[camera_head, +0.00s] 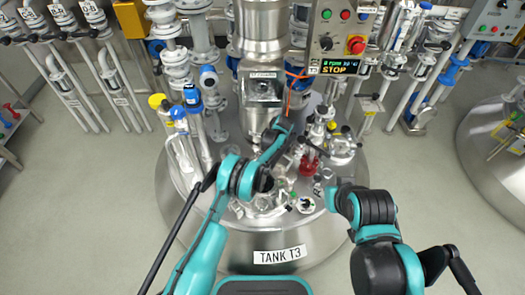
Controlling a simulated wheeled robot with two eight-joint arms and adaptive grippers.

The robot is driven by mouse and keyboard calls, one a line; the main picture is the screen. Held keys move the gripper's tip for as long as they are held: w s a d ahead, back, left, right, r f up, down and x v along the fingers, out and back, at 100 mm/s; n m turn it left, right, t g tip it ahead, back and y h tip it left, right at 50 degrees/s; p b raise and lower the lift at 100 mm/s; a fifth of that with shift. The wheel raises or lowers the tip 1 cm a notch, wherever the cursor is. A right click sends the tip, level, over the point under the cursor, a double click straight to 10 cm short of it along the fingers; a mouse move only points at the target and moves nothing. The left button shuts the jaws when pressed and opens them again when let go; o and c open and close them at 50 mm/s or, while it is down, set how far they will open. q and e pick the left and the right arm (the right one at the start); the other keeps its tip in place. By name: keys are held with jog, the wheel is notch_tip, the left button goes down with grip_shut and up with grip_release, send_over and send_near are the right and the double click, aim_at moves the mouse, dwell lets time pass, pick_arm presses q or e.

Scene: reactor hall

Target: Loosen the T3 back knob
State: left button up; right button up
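The steel tank T3 (178,212) stands in front of me with its label "TANK T3" (280,254) on the near side. Its lid carries many fittings, among them a red part (309,166) and a small round green-marked fitting (304,204). I cannot tell which small part is the back knob. My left arm reaches over the lid, and its gripper (284,131) is near the back of the lid by the central column; its fingers are too small and dark to read. My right gripper (332,197) is at the lid's right edge, largely hidden by its own arm.
A control box (341,35) with buttons and a display reading "STOP" hangs behind the tank. Pipes and valves with blue (178,113) and yellow (157,101) caps crowd the back and left. Another tank (488,160) stands at right. The floor on both sides is clear.

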pick_arm(q)
jog(key=shift+s+f, duration=0.15)
jog(key=o, duration=1.2)
jog(key=shift+c, duration=0.2)
jog(key=v, duration=1.2)
jog(key=shift+a, duration=0.1)
